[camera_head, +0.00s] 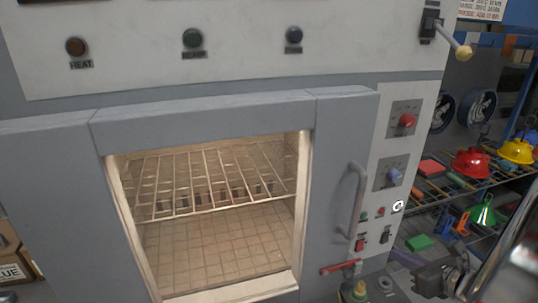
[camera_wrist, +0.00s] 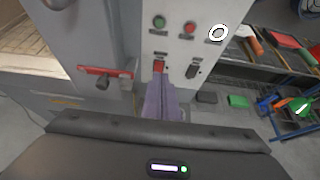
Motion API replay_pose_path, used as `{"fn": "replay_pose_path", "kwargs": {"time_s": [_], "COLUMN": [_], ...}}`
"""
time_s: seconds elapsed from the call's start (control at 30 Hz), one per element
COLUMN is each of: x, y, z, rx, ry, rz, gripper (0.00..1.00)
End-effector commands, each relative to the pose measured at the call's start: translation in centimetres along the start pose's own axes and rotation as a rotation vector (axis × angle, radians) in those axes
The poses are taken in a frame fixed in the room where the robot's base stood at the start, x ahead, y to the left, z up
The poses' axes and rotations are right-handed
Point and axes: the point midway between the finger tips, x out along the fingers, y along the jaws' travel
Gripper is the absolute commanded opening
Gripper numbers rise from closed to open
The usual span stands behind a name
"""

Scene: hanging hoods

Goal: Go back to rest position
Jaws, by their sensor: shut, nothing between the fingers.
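My gripper (camera_head: 398,254) is at the lower right of the head view, in front of the oven's right side. Its purple fingers are together and hold nothing; they also show in the wrist view (camera_wrist: 160,88), pointing towards the control panel just below a red rocker switch (camera_wrist: 159,66). I cannot tell whether the fingertips touch the panel. A second, dark switch (camera_wrist: 194,68) sits right of it. My arm is partly cut off at the right edge of the head view.
The large grey oven (camera_head: 235,110) has an open front with a wire rack (camera_head: 215,180) inside. A door handle (camera_head: 357,200) and a red lever (camera_head: 340,267) stick out near my gripper. A shelf at right holds red (camera_head: 471,163), yellow (camera_head: 516,151) and green (camera_head: 482,212) hoods.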

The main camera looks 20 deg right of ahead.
Motion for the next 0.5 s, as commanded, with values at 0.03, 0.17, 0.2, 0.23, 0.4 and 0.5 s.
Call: {"fn": "replay_pose_path", "kwargs": {"time_s": [0.03, 0.17, 0.2, 0.23, 0.4, 0.5], "x": [0.0, 0.3, 0.5, 0.7, 1.8, 2.1], "y": [0.1, 1.0, 1.6, 2.3, 7.5, 11.0], "z": [0.0, 0.4, 0.6, 0.9, 2.2, 2.8], "rx": [-0.002, -0.040, -0.069, -0.096, -0.324, -0.493], "ry": [0.000, 0.009, 0.016, 0.021, 0.066, 0.092], "rz": [0.001, 0.025, 0.042, 0.057, 0.187, 0.277], "gripper": [0.00, 0.00, 0.00, 0.00, 0.00, 0.00]}}
